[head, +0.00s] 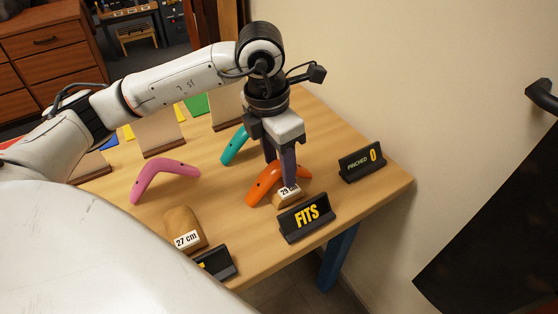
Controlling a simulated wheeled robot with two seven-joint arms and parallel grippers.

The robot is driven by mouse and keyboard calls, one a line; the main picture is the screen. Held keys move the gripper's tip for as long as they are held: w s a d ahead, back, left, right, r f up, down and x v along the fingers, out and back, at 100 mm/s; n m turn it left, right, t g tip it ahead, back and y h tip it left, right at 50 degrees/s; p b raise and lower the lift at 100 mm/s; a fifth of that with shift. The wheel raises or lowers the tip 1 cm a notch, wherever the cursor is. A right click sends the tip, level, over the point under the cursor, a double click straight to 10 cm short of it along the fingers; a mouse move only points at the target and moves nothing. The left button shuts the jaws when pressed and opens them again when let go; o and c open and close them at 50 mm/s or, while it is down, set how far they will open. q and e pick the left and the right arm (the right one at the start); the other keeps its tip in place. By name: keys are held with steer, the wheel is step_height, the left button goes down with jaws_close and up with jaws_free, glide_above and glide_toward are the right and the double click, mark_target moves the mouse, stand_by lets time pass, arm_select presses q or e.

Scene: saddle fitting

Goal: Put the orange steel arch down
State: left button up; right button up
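The orange steel arch (262,182) is near the right end of the wooden table, by a small wooden block (285,201) with a partly hidden number label. My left gripper (281,174) points down over the arch. Its fingers are close together on both sides of the arch's upper part and look shut on it. The near finger hides the middle of the arch. Whether the arch rests on the block or hangs just above it cannot be told. A black sign reading FITS (307,216) stands in front of the block. My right gripper is not in view.
A pink arch (163,174) and a teal arch (233,146) are on the table (222,188). A wooden block labelled 27 cm (184,226) stands front left. A PINCHED 0 sign (361,161) is at the right. Pale upright boards (158,134) stand behind.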

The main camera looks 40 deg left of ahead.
mark_target(274, 171)
arm_select(q)
step_height(274, 171, up, 12)
steer(key=s, duration=0.1)
steer(key=shift+s+a+p, duration=0.2)
steer(key=shift+a+p, duration=0.1)
steer(key=shift+p, duration=0.1)
steer(key=shift+r, duration=0.1)
stand_by(2.5)
